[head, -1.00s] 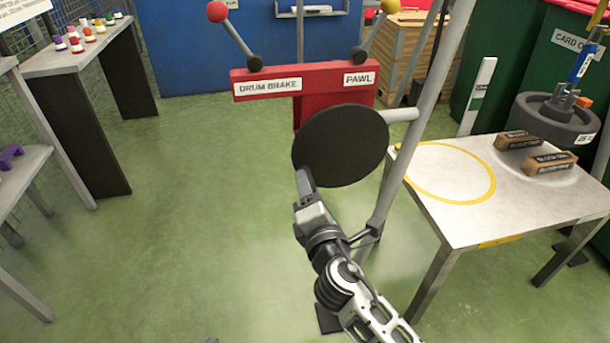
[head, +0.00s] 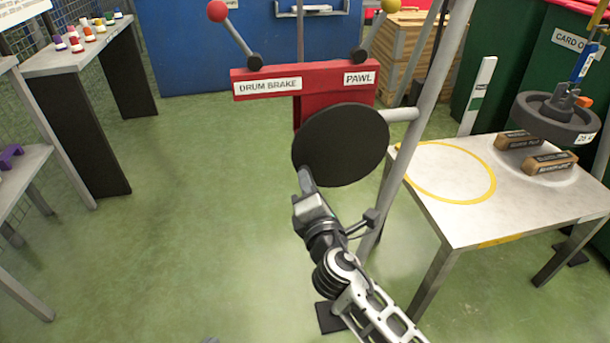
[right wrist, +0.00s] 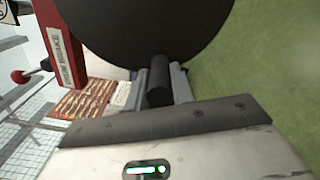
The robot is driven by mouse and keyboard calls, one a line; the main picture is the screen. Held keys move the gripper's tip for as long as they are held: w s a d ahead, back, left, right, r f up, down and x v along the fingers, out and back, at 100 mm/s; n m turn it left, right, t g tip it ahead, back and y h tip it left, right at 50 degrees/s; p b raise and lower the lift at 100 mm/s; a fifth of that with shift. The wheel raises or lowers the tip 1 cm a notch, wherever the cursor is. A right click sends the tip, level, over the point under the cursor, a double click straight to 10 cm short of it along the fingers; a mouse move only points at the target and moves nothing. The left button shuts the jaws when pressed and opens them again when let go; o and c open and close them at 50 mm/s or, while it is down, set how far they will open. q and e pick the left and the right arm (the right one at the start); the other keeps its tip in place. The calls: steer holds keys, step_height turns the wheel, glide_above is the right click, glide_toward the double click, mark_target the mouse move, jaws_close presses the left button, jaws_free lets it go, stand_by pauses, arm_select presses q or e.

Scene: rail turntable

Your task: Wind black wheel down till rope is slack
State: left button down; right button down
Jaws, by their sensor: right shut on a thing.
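The black wheel (head: 342,145) is a plain round disc on the red frame, below the DRUM BRAKE and PAWL labels. My right gripper (head: 305,180) is at its lower left edge, shut on the wheel's dark handle (right wrist: 158,85), which shows between the fingers in the right wrist view. A grey round weight (head: 553,122) hangs at the right from a blue fitting (head: 583,62) with an orange hook. It is just over two brown blocks (head: 550,162); I cannot tell whether it touches them. The rope's slackness cannot be made out. My left gripper is out of view.
The red-knobbed lever (head: 217,11) and yellow-knobbed lever (head: 390,6) rise from the red frame (head: 310,78). A grey post (head: 425,100) stands right of the wheel. A table (head: 450,218) with a yellow ring is at the right.

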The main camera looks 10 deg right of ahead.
steer(key=shift+d+f+n, duration=0.25)
steer(key=shift+f+n, duration=0.2)
steer(key=shift+n, duration=0.15)
steer(key=shift+d+f+n, duration=0.25)
steer(key=shift+f+n, duration=0.2)
steer(key=shift+n, duration=0.15)
steer(key=shift+d+f, duration=0.1)
steer(key=shift+d+f+n, duration=0.6)
steer(key=shift+f+n, duration=0.05)
steer(key=shift+n, duration=0.45)
steer(key=shift+d+f, duration=0.1)
steer(key=shift+d, duration=0.05)
steer(key=shift+d+f+n, duration=0.45)
steer(key=shift+d+n, duration=0.2)
steer(key=shift+n, duration=0.55)
steer(key=shift+p, duration=0.3)
steer(key=shift+d+f+n, duration=0.2)
steer(key=shift+d+n, duration=0.25)
steer(key=shift+n, duration=0.15)
steer(key=shift+d+f+n, duration=0.15)
steer(key=shift+d+n, duration=0.3)
steer(key=shift+n, duration=0.15)
